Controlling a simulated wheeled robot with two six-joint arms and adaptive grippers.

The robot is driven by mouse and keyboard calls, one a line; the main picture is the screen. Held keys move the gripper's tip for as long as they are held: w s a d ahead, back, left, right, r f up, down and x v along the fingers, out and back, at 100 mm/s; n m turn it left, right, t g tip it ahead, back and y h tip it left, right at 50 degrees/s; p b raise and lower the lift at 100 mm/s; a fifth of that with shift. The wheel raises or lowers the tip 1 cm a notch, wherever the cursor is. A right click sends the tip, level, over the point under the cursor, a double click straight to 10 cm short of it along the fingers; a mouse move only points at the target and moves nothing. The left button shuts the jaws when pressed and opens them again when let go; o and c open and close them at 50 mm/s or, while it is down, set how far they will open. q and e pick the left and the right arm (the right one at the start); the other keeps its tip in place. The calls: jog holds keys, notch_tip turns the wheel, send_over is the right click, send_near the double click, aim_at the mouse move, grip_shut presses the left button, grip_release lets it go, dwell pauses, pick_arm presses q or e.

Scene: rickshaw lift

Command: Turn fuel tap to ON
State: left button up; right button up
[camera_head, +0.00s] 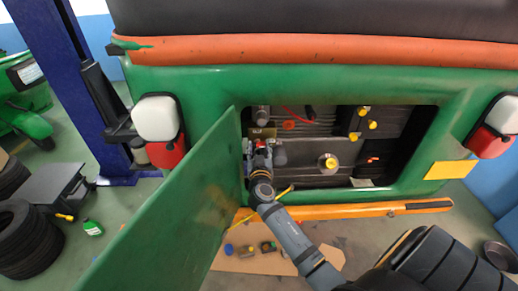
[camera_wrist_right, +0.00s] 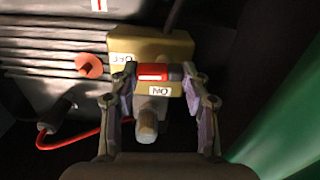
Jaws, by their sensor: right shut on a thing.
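The fuel tap (camera_wrist_right: 181,48) is a brass-coloured block inside the open engine bay, with an OFF label (camera_wrist_right: 121,58) at its upper left and an ON label (camera_wrist_right: 160,91) below the lever. Its red lever (camera_wrist_right: 153,72) lies crosswise in the right wrist view, just above the ON label. My right gripper (camera_head: 261,148) reaches into the left side of the bay. In the wrist view its two fingers (camera_wrist_right: 158,78) are shut on the lever from both sides. A metal fitting (camera_wrist_right: 147,122) sits below the tap between the fingers. My left gripper is out of view.
The green hatch door (camera_head: 180,205) hangs open just left of my right arm. An orange bar (camera_head: 345,211) runs below the bay. A red plug (camera_wrist_right: 89,66) and a red cable (camera_wrist_right: 75,142) are left of the tap. A blue post (camera_head: 62,75) stands at left.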

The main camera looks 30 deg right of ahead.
jog(key=n+b, duration=0.1)
jog(key=n, duration=0.6)
jog(key=shift+w+a+r+n+b, duration=0.1)
jog(key=shift+a+n+b, duration=0.05)
jog(key=shift+n+b, duration=0.2)
jog(key=n, duration=0.4)
jog(key=shift+a+n+p, duration=0.1)
jog(key=shift+n+p, duration=0.2)
jog(key=shift+n, duration=0.05)
jog(key=n+p, duration=0.1)
jog(key=n, duration=0.3)
jog(key=shift+w+a+n, duration=0.1)
jog(key=shift+n, duration=0.2)
jog(key=o, duration=0.9)
